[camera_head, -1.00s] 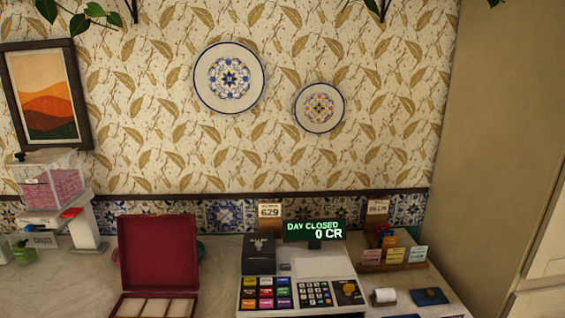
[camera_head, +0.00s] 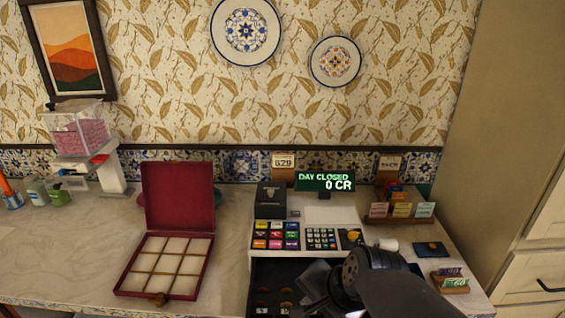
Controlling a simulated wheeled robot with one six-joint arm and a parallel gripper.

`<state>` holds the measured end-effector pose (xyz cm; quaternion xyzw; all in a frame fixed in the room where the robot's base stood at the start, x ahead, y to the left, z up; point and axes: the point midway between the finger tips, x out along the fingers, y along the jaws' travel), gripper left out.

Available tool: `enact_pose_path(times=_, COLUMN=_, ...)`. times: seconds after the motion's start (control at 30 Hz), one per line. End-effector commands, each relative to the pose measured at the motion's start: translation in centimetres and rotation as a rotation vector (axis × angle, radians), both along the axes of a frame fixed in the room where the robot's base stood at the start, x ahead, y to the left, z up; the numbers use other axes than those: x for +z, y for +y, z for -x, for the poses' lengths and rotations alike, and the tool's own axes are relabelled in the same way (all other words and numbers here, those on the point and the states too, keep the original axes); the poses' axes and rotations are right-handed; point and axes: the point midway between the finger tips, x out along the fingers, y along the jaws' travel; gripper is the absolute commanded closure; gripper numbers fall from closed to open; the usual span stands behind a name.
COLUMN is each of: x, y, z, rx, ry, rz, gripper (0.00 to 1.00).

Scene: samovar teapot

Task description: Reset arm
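My gripper (camera_head: 316,290) is a dark shape at the bottom of the head view, over the open black drawer (camera_head: 268,275) of the cash register (camera_head: 322,214). My dark arm comes in from the lower right and covers part of the drawer and the register's right side. The fingers are too dark and small to tell open from shut. I cannot see anything held. The register's green display (camera_head: 325,181) reads "DAY CLOSED 0 CR".
An open red box (camera_head: 180,200) with empty compartments stands left of the register. A dispenser with pink contents (camera_head: 80,137) is at the far left. A card holder (camera_head: 402,218) and a dark blue pad (camera_head: 431,249) lie at right.

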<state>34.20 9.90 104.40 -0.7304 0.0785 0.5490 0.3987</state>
Motion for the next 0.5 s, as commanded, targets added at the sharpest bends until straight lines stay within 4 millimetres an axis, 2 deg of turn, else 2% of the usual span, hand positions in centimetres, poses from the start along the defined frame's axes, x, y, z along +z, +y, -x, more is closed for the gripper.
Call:
enact_pose_path(times=0.23, x=0.48, y=0.77, z=-0.86, rx=-0.097, ry=0.079, rz=-0.082, gripper=1.0)
enact_pose_path(times=0.5, x=0.44, y=0.99, z=-1.16, rx=-0.132, ry=0.101, rz=-0.11, gripper=1.0)
